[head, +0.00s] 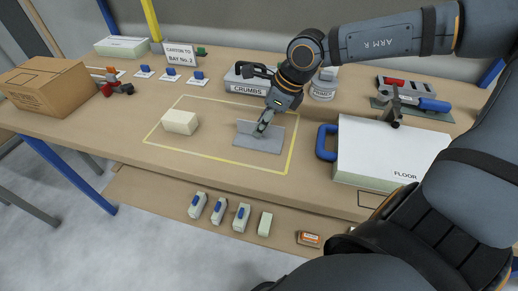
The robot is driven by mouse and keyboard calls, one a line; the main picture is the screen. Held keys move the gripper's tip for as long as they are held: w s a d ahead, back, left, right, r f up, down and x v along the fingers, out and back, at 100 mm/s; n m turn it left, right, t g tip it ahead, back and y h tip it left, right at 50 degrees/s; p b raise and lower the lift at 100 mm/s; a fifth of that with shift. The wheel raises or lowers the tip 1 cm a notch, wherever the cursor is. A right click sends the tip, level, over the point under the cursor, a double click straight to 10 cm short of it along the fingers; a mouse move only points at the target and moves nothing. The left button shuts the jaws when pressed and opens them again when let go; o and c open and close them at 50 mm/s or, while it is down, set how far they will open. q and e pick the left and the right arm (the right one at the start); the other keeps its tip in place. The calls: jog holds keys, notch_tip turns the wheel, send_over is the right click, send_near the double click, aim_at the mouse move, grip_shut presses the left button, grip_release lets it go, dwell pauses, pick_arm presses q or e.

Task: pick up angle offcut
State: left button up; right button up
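A cream block (180,122) lies to the left inside the same outline, apart from the gripper. My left gripper is not in view.
A white FLOOR panel case (385,150) with a blue handle is to the right. A cardboard box (48,87) stands far left. Several small blocks lie on the lower shelf (150,195).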

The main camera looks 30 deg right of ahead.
jog(key=shift+x, duration=0.8)
jog(key=shift+s, duration=0.1)
jog(key=shift+c, duration=0.3)
grip_shut()
